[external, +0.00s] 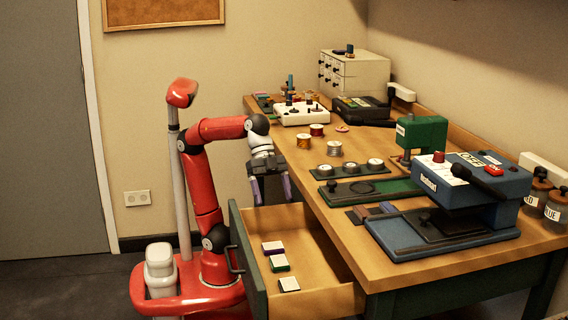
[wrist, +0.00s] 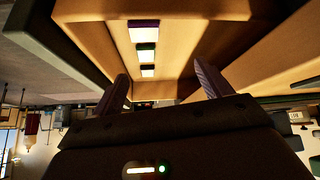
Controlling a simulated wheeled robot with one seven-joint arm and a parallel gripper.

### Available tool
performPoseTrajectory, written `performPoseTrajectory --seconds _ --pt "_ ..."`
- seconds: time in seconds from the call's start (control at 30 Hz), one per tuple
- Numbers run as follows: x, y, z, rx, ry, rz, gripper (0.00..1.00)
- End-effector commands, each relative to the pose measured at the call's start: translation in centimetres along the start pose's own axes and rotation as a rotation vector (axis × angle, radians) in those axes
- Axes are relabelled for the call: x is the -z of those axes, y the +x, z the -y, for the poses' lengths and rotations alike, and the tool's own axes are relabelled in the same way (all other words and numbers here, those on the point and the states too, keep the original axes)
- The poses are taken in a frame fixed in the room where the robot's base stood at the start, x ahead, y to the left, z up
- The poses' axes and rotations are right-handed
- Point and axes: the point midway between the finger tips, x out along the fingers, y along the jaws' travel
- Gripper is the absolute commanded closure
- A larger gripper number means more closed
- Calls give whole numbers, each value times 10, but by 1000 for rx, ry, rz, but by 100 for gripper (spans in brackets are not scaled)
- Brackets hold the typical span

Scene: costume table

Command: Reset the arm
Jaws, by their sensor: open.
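My gripper (external: 270,188) hangs at the end of my red arm, above the back end of the open drawer (external: 338,292) and beside the table's front edge. Its two purple-grey fingers are apart with nothing between them. In the wrist view my gripper (wrist: 160,85) also shows open, with the drawer's inside beyond the fingertips. Several small white-topped blocks lie in a row in the drawer: one (external: 272,247) at the back, one (external: 279,263) with a green side in the middle, and one (external: 289,285) nearest the camera.
The wooden table (external: 290,160) carries spools (external: 316,130), a tray of round tins (external: 350,167), a green press (external: 420,135) and a blue machine (external: 478,180). The drawer front (external: 246,260) juts out beside my base. Open floor lies to the left.

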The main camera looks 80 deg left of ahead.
Motion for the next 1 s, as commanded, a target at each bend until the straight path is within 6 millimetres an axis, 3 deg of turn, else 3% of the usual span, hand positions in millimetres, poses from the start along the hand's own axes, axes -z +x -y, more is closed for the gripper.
performPoseTrajectory --seconds 0.1,0.27,0.53,0.57,0.7,0.87,1.0 --pt "2 -8 18 86 -230 -109 23" --pt "7 -16 32 158 -452 -226 23" --pt "-57 -43 31 277 -531 -328 23" --pt "-64 -43 38 293 -545 -317 23" --pt "-107 -39 79 383 -602 -220 23" --pt "-169 -36 115 482 -667 -99 23" --pt "-240 -33 137 559 -730 46 23"
